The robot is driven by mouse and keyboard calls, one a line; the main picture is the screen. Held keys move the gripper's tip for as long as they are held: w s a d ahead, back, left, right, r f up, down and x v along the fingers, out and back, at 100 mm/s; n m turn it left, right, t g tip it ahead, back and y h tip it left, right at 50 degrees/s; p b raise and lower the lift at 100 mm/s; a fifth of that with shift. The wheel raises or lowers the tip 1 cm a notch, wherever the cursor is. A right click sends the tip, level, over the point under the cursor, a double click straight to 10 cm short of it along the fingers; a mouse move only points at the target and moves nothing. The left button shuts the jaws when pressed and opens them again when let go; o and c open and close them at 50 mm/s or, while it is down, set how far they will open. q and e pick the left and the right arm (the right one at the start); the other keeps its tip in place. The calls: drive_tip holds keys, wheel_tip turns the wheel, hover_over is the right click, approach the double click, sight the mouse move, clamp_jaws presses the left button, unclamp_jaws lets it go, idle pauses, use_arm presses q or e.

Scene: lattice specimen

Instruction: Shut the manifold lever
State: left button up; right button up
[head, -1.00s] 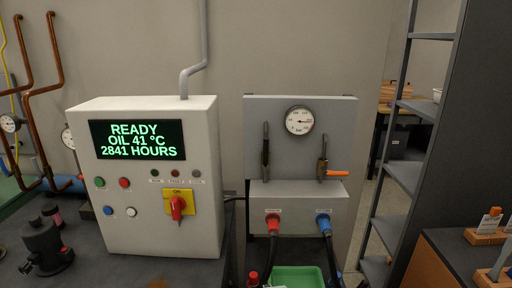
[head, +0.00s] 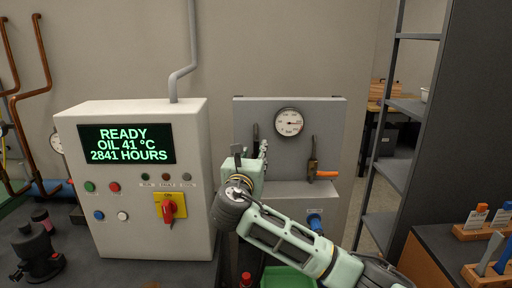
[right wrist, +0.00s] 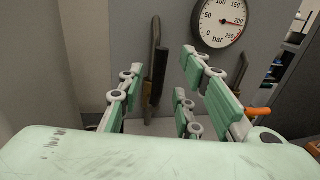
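The manifold is a grey panel (head: 325,115) with two levers. The left lever stands upright with a black grip (right wrist: 161,77); in the head view only its top (head: 256,132) shows, the rest hidden behind my right gripper. The right lever (head: 313,158) has an orange handle (head: 326,174) pointing right, roughly level; the handle also shows in the right wrist view (right wrist: 258,112). My right gripper (head: 250,151) is open in front of the left lever. In the wrist view its spread fingers (right wrist: 161,62) frame the black grip, with no clear contact. My left gripper is not in view.
A pressure gauge (head: 289,122) sits above the levers. A control cabinet (head: 195,235) stands close on the left. A shelf rack (head: 400,160) stands on the right.

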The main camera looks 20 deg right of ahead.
sight(256, 150)
drive_tip(key=shift+p+x, duration=0.5)
drive_tip(key=shift+x, duration=1.75)
clamp_jaws()
